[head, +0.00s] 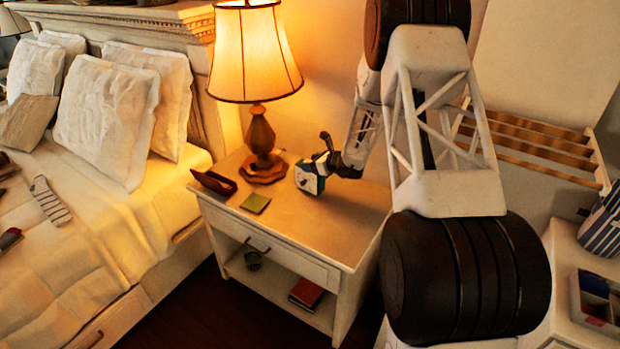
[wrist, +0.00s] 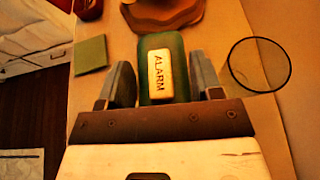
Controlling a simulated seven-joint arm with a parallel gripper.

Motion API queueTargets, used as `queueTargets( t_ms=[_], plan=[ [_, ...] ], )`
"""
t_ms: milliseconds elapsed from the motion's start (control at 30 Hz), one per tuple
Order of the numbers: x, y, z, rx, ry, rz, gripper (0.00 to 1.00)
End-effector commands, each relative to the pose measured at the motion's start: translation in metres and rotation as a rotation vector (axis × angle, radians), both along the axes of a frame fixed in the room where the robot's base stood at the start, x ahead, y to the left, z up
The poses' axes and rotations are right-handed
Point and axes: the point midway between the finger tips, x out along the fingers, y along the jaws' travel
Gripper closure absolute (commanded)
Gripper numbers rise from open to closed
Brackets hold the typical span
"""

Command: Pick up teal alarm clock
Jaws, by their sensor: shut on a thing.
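My gripper (head: 322,162) is at the clock from the right and above. In the wrist view my gripper's fingers (wrist: 165,85) stand on either side of the clock, shut on it. I cannot tell whether the clock touches the nightstand or is slightly raised.
A green square (head: 255,203) and a dark red tray-like object (head: 213,183) lie to the left. The nightstand's front right is clear.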

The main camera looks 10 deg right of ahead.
Motion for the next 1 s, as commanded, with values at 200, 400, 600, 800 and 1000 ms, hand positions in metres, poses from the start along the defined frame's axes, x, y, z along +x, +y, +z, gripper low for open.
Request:
queueTargets(
  t_ms=[200, 400, 600, 800, 1000],
  plan=[
    [0.000, 0.000, 0.000, 0.000, 0.000, 0.000, 0.90],
    [0.000, 0.000, 0.001, 0.000, -0.001, 0.000, 0.97],
    [0.000, 0.000, 0.002, 0.000, -0.001, 0.000, 0.97],
    [0.000, 0.000, 0.011, -0.001, -0.003, 0.001, 0.97],
    [0.001, 0.000, 0.031, -0.001, -0.004, 0.000, 0.97]
  ],
)
